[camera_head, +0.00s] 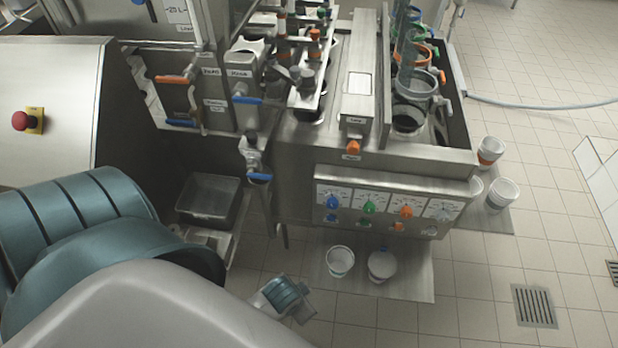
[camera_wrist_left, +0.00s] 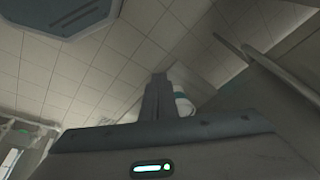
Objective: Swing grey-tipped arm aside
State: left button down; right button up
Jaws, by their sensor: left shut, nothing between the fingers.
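I cannot tell for sure which part is the grey-tipped arm. A dark grey knob (camera_head: 302,77) sits on the top rail of the filler machine, and a thin dark lever (camera_head: 282,236) hangs at its left front side. My left wrist (camera_head: 280,294) is low over the floor, in front of and below the machine, apart from both. In the left wrist view my left gripper (camera_wrist_left: 160,76) has its fingers together and empty. A white cup with a teal band (camera_wrist_left: 183,104) shows behind them. My right gripper is not in view.
The machine's front panel (camera_head: 388,206) has coloured knobs. Two cups (camera_head: 341,260) stand on a floor plate (camera_head: 415,272) below it.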

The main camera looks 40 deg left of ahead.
pick_arm(q)
jog(key=w+a+r+m+t+y+p, duration=0.1)
jog(key=w+a+r+y, duration=0.3)
jog(key=w+r, duration=0.6)
jog(key=w+a+r+m+t+y+p, duration=0.1)
jog(key=w+a+r+t+y, duration=0.3)
jog(key=w+r, duration=0.7)
jog(key=w+a+r+m+t+y+p, duration=0.1)
jog(key=w+a+r+m+t+y, duration=0.2)
jog(key=r, duration=2)
jog(key=w+a+y, duration=0.2)
jog(key=w+a, duration=0.3)
jog(key=w, duration=0.2)
jog(key=shift+w+m, duration=0.15)
jog(key=shift+m, duration=0.15)
